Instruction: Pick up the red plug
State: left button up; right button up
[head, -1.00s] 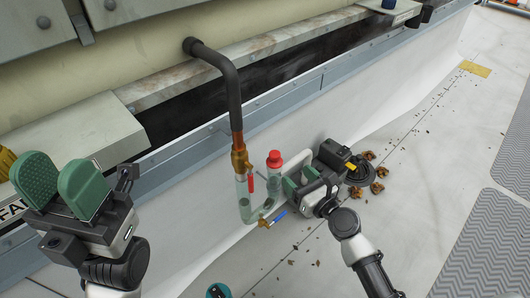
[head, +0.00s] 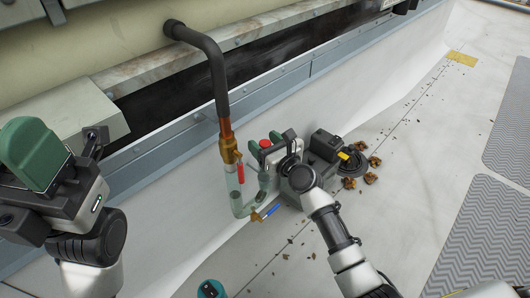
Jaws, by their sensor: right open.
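The red plug (head: 265,143) sits on top of a clear upright pipe stub beside the copper and clear drain pipe. Only a small part of its red top shows; my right gripper (head: 264,147) hides the rest. That gripper is open, with its green-padded fingers around or right beside the plug; I cannot tell whether they touch it. My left gripper (head: 32,152) is raised at the left edge, far from the plug, with a green pad in view; its opening cannot be judged.
The drain pipe has a red-handled valve (head: 240,172) and a blue-handled valve (head: 272,212) close to my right gripper. A dark round fitting (head: 352,162) and several brown dry leaves (head: 371,178) lie to the right. Grey walkway mats (head: 480,240) lie on the mostly clear white roof.

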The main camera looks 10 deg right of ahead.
jog(key=c, duration=1)
jog(key=shift+r, duration=0.15)
